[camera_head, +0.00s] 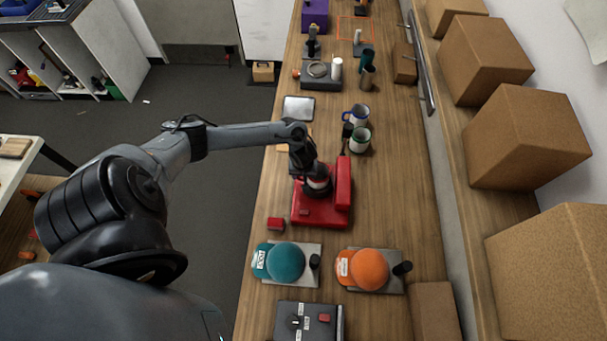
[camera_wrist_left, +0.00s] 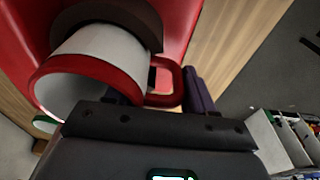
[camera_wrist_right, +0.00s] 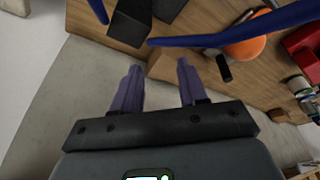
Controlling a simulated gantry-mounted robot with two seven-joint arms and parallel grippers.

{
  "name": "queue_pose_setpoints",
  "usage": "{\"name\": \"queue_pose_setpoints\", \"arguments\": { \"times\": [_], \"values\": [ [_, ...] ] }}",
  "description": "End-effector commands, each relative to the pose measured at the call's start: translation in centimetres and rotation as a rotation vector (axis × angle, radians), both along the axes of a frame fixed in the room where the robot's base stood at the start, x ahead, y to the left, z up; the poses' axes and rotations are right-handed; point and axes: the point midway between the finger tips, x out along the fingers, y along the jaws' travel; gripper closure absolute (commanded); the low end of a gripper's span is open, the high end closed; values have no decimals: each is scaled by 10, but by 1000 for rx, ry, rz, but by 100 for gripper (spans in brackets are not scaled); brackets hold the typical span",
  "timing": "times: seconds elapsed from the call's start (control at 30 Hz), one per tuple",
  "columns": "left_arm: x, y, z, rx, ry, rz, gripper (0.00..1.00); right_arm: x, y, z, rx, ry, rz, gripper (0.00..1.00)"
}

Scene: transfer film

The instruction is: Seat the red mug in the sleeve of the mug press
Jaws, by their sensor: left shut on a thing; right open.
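The red mug press (camera_head: 318,213) stands on the counter, with an upright red block on its right side. The mug (camera_head: 318,183), white with a red rim and handle, is over the press and partly hidden by my left gripper (camera_head: 304,160). In the left wrist view the mug (camera_wrist_left: 98,62) lies against a dark curved sleeve (camera_wrist_left: 122,18) on the red press. I cannot tell how deep it sits. My left gripper is shut on the mug's handle (camera_wrist_left: 172,75). My right gripper (camera_wrist_right: 158,78) is open and empty, and shows only in its own wrist view.
Teal (camera_head: 286,262) and orange (camera_head: 368,268) caps sit on plates in front of the press. A small red block (camera_head: 276,224) lies to its left. Blue (camera_head: 356,116) and green (camera_head: 360,139) mugs stand behind. Cardboard boxes (camera_head: 527,135) line the right shelf.

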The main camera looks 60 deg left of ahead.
Motion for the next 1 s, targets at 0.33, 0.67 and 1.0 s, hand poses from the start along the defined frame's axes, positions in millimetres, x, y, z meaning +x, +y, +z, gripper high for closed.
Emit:
{"name": "queue_pose_setpoints", "arguments": {
  "times": [0.33,0.67,1.0],
  "values": [
    [0,0,-9,1,-1,1,99,0,0,-4,0,0,0,57],
    [1,0,-16,0,-1,1,99,0,0,-7,0,0,0,57],
    [0,0,-16,0,0,0,17,0,0,-7,0,0,0,57]
  ]
}}
